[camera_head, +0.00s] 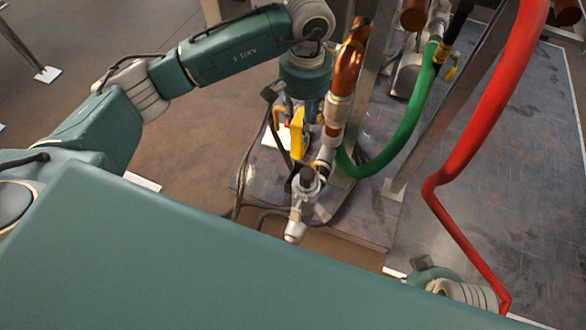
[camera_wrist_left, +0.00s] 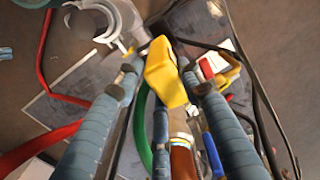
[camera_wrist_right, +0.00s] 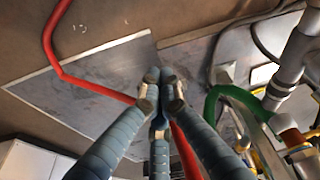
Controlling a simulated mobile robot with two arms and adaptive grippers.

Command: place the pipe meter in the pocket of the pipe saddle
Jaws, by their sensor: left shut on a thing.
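My left gripper (camera_wrist_left: 163,78) is shut on a yellow block-shaped body, which I take to be the pipe meter (camera_wrist_left: 167,75). The meter also shows in the head view (camera_head: 297,133), beside the copper and grey pipe. A grey, curved, hook-like piece at the top left of the left wrist view looks like the pipe saddle (camera_wrist_left: 128,22). The held meter is apart from it in the picture; its pocket is not clearly seen. My right gripper (camera_wrist_right: 161,85) has its fingertips together with nothing seen between them. The head view does not show its fingers.
A red pipe (camera_head: 483,110) and a green hose (camera_head: 400,135) run on the right. A copper pipe (camera_head: 346,75) stands close beside my left gripper. Dark cables (camera_head: 246,165) hang near it. The grey floor plate (camera_head: 505,180) is mostly bare.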

